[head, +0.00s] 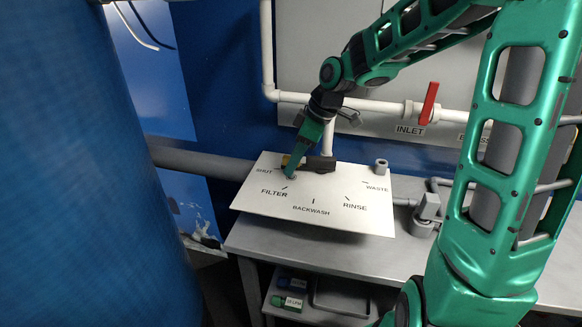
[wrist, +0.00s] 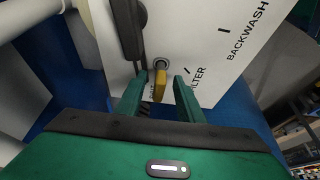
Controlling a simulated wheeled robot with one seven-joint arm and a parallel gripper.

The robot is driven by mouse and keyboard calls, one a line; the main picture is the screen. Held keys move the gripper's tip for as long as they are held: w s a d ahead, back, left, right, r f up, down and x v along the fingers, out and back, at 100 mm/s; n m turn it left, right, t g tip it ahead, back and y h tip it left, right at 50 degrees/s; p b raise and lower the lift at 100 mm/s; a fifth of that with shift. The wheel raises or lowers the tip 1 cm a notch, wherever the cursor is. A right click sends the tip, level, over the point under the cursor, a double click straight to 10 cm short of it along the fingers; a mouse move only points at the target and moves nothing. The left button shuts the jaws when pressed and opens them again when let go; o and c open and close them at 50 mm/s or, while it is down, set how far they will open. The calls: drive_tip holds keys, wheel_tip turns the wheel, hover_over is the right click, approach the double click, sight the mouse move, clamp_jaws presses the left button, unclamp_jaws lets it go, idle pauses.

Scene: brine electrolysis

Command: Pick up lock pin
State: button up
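A small yellow piece (wrist: 160,86), which looks like the lock pin, stands at the FILTER mark of the white labelled plate (head: 265,205), by a grey ring (wrist: 161,63). In the head view a bit of yellow (head: 286,160) shows beside my gripper (head: 289,175), which points down at the plate's left part. In the wrist view my gripper (wrist: 158,79) is open, with its green fingers on either side of the yellow piece and gaps visible. Contact cannot be seen. A black lever handle (wrist: 129,28) lies close to the left finger; it also shows in the head view (head: 321,164).
A grey post (head: 381,165) stands at the plate's back right. White pipes and a red valve handle (head: 429,103) are behind. A large blue cylinder (head: 80,180) fills the left.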

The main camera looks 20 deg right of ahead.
clamp_jaws()
drive_tip(key=shift+r, duration=0.15)
